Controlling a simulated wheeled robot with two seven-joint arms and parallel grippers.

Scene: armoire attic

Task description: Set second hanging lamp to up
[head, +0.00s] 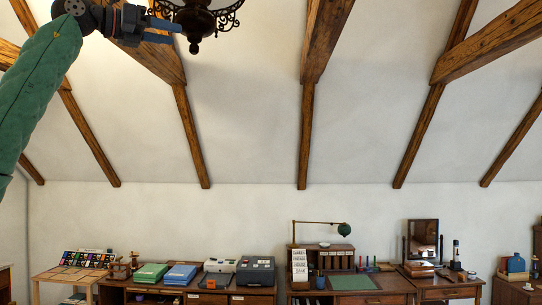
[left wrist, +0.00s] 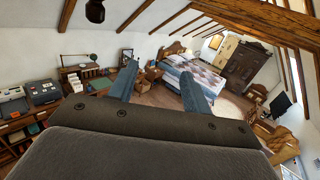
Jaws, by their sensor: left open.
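A dark ornate hanging lamp (head: 197,22) with a pale glass shade shows at the top of the head view, cut off by the upper edge. Its dark lower knob (left wrist: 95,10) shows at the top left of the left wrist view. My left gripper (head: 176,32) is raised beside the lamp, its blue fingers pointing at the lamp's lower part. In the left wrist view the left gripper (left wrist: 157,68) has its fingers apart with nothing between them. I cannot tell whether a finger touches the lamp. My right gripper is not in view.
Wooden beams (head: 160,55) cross the sloped ceiling close to my left gripper. Desks with folders, a typewriter-like box (head: 256,271) and a green desk lamp (head: 343,229) line the far wall. A bed (left wrist: 195,70) and a dark wardrobe (left wrist: 245,65) stand farther off.

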